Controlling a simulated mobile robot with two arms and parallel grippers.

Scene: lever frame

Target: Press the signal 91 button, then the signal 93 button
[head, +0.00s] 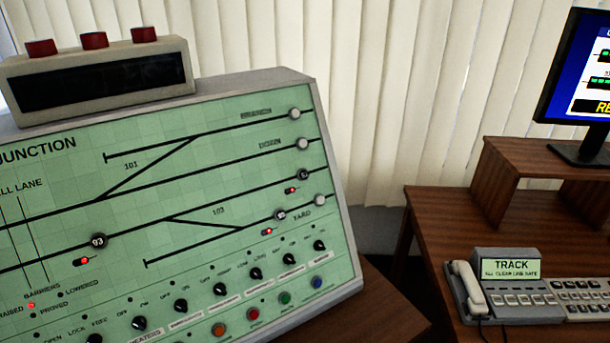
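The green signal panel (60,160) fills the left of the head view, tilted in the picture. The black round signal 93 button (98,241) sits on a track line at the panel's lower left, with a lit red lamp (85,261) just below it. Two more dark round buttons are near the right side, an upper one (303,174) and a lower one (280,215); their numbers are too small to read. Each has a lit red lamp close below. I cannot make out a button marked 91. Neither of my grippers is in view.
A display box (100,80) with red buttons stands on top of the panel. Knobs and coloured buttons line its lower edge. At right, a wooden desk (440,220) holds a telephone unit (505,290), a keyboard (590,298) and a monitor (580,80). Pale blinds hang behind.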

